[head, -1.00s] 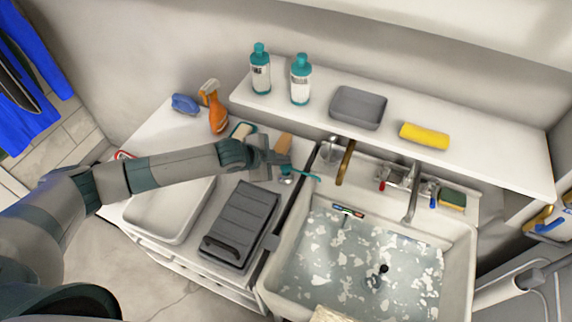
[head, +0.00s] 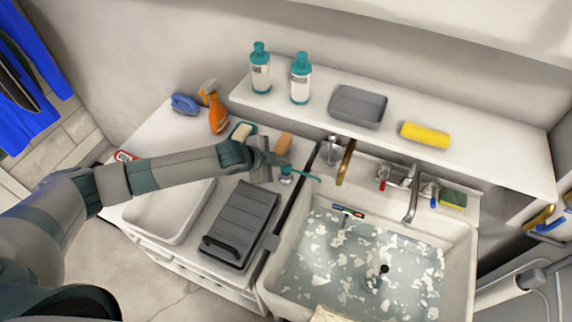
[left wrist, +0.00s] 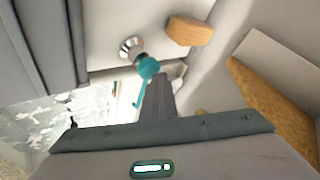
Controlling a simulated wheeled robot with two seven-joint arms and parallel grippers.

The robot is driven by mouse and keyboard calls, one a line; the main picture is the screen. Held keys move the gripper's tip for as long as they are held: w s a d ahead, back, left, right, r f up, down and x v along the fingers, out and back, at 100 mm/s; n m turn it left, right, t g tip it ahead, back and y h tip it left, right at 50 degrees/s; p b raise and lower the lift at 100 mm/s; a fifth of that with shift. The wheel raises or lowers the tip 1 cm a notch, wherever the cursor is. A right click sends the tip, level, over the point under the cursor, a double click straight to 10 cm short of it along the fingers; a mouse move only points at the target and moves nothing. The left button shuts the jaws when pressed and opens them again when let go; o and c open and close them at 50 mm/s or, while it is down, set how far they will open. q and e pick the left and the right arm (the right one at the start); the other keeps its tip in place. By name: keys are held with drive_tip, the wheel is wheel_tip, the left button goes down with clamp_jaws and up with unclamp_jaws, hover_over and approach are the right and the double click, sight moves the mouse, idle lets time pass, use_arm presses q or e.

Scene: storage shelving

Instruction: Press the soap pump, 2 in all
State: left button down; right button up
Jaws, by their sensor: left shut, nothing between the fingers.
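The soap pump (head: 287,171) has a teal head with a thin teal spout pointing right toward the sink. It stands at the counter's edge beside the sink. In the left wrist view its round teal head (left wrist: 149,67) shows with a silver collar behind it. My left gripper (head: 277,160) is shut and empty, right at the pump head. In the left wrist view the closed fingertips (left wrist: 160,79) are beside or over the teal head; I cannot tell whether they touch it. My right gripper is not in view.
A wooden block (head: 284,143) lies close behind the gripper. A dark ribbed rack (head: 240,222) and white basin (head: 170,215) are in front. The sink (head: 455,260) holds foamy water. Teal bottles (head: 301,82) stand on the shelf above.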

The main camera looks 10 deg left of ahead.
use_arm(q)
drive_tip(key=shift+s+f, duration=0.15)
drive_tip(key=shift+f, duration=0.45)
idle(0.4)
drive_tip(key=shift+r, duration=0.1)
drive_tip(key=shift+r+p, duration=0.85)
drive_tip(key=shift+r, duration=0.45)
drive_tip(key=shift+r, duration=0.1)
wheel_tip(320, 180, up, 5)
drive_tip(key=p, duration=0.5)
idle(0.6)
drive_tip(key=shift+a, duration=0.1)
